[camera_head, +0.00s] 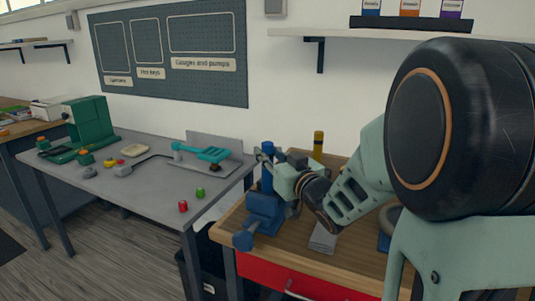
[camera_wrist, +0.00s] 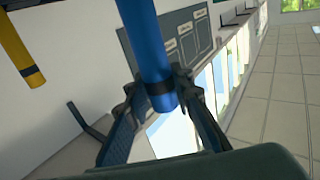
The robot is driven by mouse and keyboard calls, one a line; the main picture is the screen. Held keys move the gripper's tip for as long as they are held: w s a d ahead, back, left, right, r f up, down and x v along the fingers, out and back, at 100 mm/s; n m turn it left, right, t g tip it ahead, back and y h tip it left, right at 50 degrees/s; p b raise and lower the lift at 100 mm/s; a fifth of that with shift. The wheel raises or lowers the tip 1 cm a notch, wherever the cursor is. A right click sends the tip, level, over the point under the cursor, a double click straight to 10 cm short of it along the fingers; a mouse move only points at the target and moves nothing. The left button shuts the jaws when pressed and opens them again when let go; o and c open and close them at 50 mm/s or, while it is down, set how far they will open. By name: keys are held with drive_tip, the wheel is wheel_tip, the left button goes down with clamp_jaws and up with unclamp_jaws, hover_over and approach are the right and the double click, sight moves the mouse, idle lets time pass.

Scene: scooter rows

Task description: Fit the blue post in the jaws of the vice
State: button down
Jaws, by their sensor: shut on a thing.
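The blue post (camera_head: 267,154) stands about upright above the blue vice (camera_head: 262,207) on the wooden bench in the head view. Its lower part runs down behind or into the vice's top, so I cannot tell whether it sits between the jaws. My gripper (camera_head: 262,163) comes in from the right and is shut on the post. In the wrist view the fingers (camera_wrist: 162,95) close around the blue post (camera_wrist: 147,45) near its end with the dark band. The vice does not show clearly in the wrist view.
A yellow post (camera_head: 318,146) stands behind my gripper; it also shows in the wrist view (camera_wrist: 18,45). The grey table (camera_head: 140,185) at left holds a green machine (camera_head: 88,125), a teal tool (camera_head: 207,153) and small red and green pieces. A shelf (camera_head: 400,34) hangs above.

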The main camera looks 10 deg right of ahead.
drive_tip(key=shift+r, duration=0.15)
drive_tip(key=c, duration=1.6)
unclamp_jaws()
drive_tip(key=shift+s, duration=0.15)
drive_tip(key=v, duration=0.7)
drive_tip(key=shift+s+d, duration=0.1)
drive_tip(key=shift+d, duration=0.05)
